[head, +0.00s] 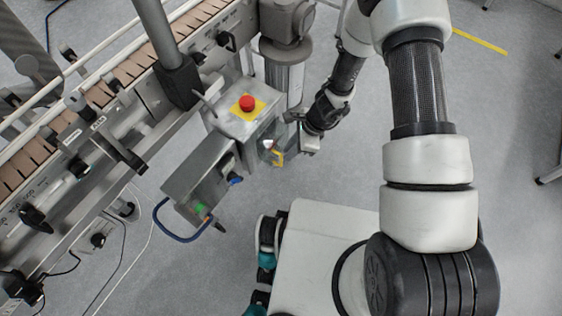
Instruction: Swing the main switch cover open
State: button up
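A grey metal control box with a red emergency button (248,103) on a yellow plate stands beside the conveyor.
A second grey box (202,178) with a green button and a blue cable loop sits below left. The conveyor (110,85) runs diagonally along the left. A metal cylinder (285,80) stands behind the control box.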

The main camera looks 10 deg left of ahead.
aim_at(281, 165)
jog(key=b+x, duration=0.1)
jog(key=x, duration=0.6)
jog(key=shift+a+f, duration=0.1)
grip_shut()
jog(key=shift+s, duration=0.1)
dwell(1.1)
